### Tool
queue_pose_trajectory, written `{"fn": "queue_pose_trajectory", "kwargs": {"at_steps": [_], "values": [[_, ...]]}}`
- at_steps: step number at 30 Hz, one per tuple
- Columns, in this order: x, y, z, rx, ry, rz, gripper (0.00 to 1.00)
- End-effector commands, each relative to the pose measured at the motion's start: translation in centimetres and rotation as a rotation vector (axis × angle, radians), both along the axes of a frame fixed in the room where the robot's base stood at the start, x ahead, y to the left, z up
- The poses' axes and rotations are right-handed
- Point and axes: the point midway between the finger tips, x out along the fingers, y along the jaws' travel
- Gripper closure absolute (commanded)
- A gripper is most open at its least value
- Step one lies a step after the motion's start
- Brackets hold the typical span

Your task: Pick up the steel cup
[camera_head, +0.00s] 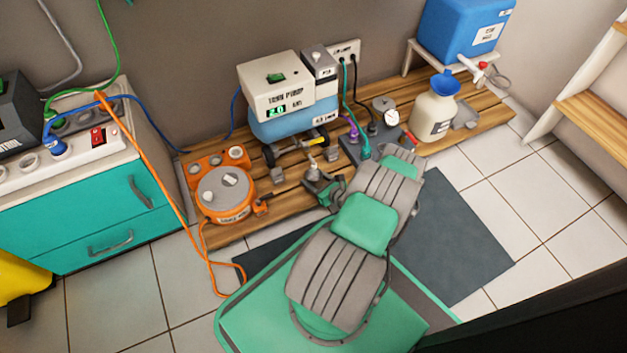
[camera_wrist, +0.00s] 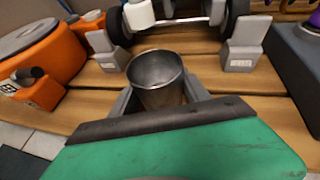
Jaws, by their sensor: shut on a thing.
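The steel cup (camera_wrist: 157,78) is an open, empty-looking metal cup, upright in the middle of the wrist view. My gripper (camera_wrist: 160,92) is shut on it, with one grey finger on each side of its wall. The cup's lower part is hidden behind the gripper body, so I cannot tell whether its base touches the wooden slats. In the head view my gripper (camera_head: 325,187) is low over the front of the wooden platform (camera_head: 285,205). The cup is too small and covered to make out clearly there.
An orange round unit (camera_head: 224,193) stands left of my gripper. The pump box (camera_head: 275,85) on a wheeled frame is behind it. A grey block with cables (camera_head: 368,145) and a cream bottle (camera_head: 434,112) are to the right. An orange hose (camera_head: 150,160) crosses at left.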

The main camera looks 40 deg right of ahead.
Motion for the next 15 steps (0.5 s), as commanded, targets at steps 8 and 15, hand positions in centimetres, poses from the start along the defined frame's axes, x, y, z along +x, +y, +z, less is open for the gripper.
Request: {"fn": "queue_pose_trajectory", "kwargs": {"at_steps": [8, 15], "values": [[0.00, -0.02, 0.01, 0.000, 0.000, 0.000, 0.90], [0.04, 0.02, 0.42, -0.001, 0.000, 0.001, 0.90]]}}
